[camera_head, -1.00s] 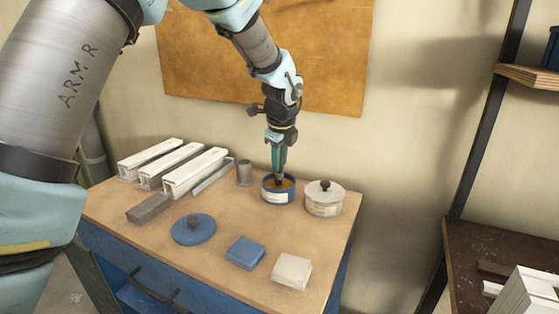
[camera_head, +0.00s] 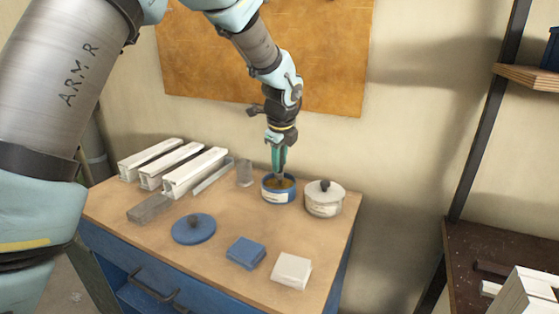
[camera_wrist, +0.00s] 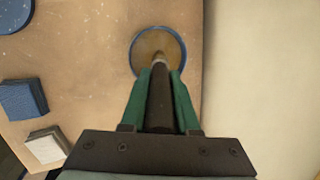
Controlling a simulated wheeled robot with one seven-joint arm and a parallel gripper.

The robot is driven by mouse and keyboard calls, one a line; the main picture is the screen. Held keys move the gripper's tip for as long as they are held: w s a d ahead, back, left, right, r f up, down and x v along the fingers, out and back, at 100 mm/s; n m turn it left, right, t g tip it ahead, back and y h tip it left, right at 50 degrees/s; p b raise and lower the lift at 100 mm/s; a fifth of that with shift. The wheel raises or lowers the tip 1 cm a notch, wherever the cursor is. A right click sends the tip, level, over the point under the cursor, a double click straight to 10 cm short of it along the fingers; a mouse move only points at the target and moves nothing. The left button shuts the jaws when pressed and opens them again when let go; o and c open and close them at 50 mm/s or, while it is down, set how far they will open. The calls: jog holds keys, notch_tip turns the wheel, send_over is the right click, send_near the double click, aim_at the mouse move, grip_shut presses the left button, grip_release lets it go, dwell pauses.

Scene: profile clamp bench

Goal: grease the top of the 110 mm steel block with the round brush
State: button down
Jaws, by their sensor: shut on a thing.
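My gripper (camera_head: 279,168) is shut on the round brush (camera_wrist: 160,100), whose dark handle runs between the green fingers in the wrist view. The brush points down into the open blue tin (camera_head: 278,197), which holds brown grease. Its tip is at or in the grease, but the bristles are hidden. The tin also shows in the wrist view (camera_wrist: 136,62). The steel block (camera_head: 150,207), a grey bar, lies at the left front of the bench, before the white profiles. I cannot read its length or see grease on its top.
A blue lid (camera_head: 194,229), a blue cloth pad (camera_head: 245,252) and a white one (camera_head: 291,270) lie at the bench front. White profiles (camera_head: 195,172) fill the back left.

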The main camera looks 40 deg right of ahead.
dwell(0.4)
notch_tip(320, 180, up, 7)
jog(key=p, duration=0.6)
dwell(0.4)
